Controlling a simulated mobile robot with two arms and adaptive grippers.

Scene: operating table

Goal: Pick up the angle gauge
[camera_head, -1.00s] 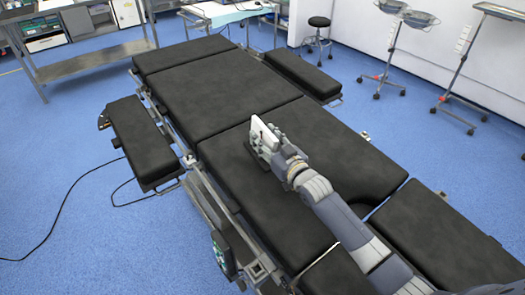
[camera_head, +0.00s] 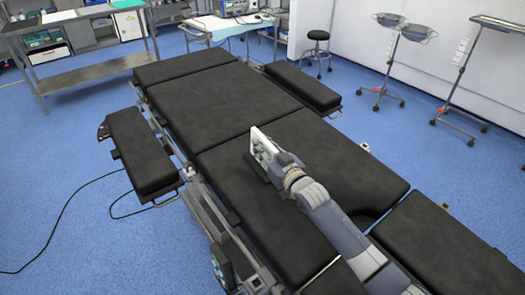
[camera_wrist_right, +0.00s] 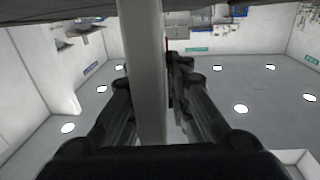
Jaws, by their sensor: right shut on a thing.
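The angle gauge shows as a thin pale plate (camera_head: 262,144) in the head view, standing on edge over the black operating table. My right gripper (camera_head: 269,152) is shut on it. In the right wrist view the gauge is a pale upright bar (camera_wrist_right: 143,70) between the two dark fingers of the right gripper (camera_wrist_right: 150,92). I cannot tell from the head view whether its lower edge touches the padding. My left gripper is not in view.
The operating table (camera_head: 235,95) has black padded sections and is clear around the gripper. A side arm pad (camera_head: 140,150) stands at its left and another (camera_head: 303,87) at its right. A metal bench (camera_head: 90,67), a stool (camera_head: 318,36) and wheeled stands (camera_head: 397,50) are farther back.

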